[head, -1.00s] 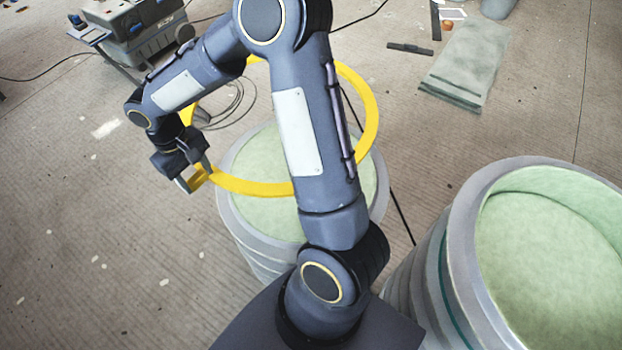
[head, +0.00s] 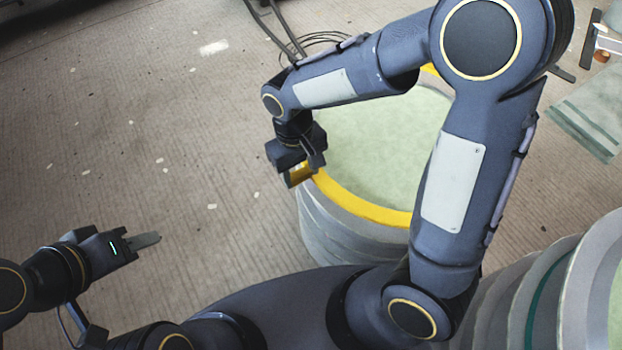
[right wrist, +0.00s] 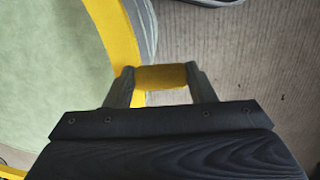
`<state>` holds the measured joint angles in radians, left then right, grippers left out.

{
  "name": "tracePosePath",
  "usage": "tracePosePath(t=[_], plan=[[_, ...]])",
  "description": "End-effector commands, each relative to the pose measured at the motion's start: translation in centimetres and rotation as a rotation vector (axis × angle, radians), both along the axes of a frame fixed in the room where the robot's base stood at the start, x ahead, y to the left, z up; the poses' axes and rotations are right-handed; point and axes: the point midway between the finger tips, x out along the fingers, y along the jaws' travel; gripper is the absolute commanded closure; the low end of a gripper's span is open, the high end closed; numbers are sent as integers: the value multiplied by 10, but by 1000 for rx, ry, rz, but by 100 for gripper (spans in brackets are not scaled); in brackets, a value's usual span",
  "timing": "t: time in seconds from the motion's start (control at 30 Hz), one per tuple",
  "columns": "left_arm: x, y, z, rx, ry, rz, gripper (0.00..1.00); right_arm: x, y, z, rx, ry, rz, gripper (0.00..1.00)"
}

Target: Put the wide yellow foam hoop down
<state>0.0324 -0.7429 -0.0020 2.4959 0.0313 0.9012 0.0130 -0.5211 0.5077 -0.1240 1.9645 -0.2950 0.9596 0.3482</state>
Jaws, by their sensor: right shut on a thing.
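The wide yellow foam hoop (head: 368,208) appears around the top of a round grey mould (head: 350,230) with a pale green inside. My arm hides the hoop's right part. I cannot tell whether the hoop touches the rim. My right gripper (head: 302,172) is shut on a yellow block at the hoop's left edge. In the right wrist view, the block (right wrist: 162,77) sits between both fingers of the gripper (right wrist: 160,88), beside the hoop's band (right wrist: 113,32). My left gripper (head: 143,241) is over the floor at the lower left, away from the hoop; its finger gap is unclear.
A second ribbed grey mould (head: 535,290) stands at the lower right, close to my right arm. A grey-green mat (head: 590,115) lies on the floor at the right. Dark cables (head: 325,40) lie behind the first mould. The floor (head: 120,140) at the left is mostly clear.

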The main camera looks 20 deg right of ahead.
Motion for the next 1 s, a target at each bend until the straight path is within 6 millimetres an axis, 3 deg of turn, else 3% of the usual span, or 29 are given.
tracePosePath(t=[0.1, 0.27, 0.5, 0.7, 0.73, 0.9, 1.0], plan=[[0, 0, -6, 0, 1, 0, 64, -1, 0, -21, -2, 3, 0, 72], [0, 0, -8, 0, 1, 0, 64, 0, 0, -32, -1, 1, 0, 72], [0, 0, -16, 0, 1, 0, 64, 0, -1, -64, -2, 2, 0, 72], [0, 0, -15, 0, 1, 0, 64, 1, 0, -65, 0, -2, 1, 72], [0, 0, -15, 0, 1, 0, 64, 1, 0, -65, 1, -2, 1, 49], [0, 0, -15, 0, 1, 0, 64, 1, 0, -65, 1, -2, 1, 28], [0, 0, -15, 0, 1, 0, 64, 0, 0, -65, 1, -2, 0, 28]])
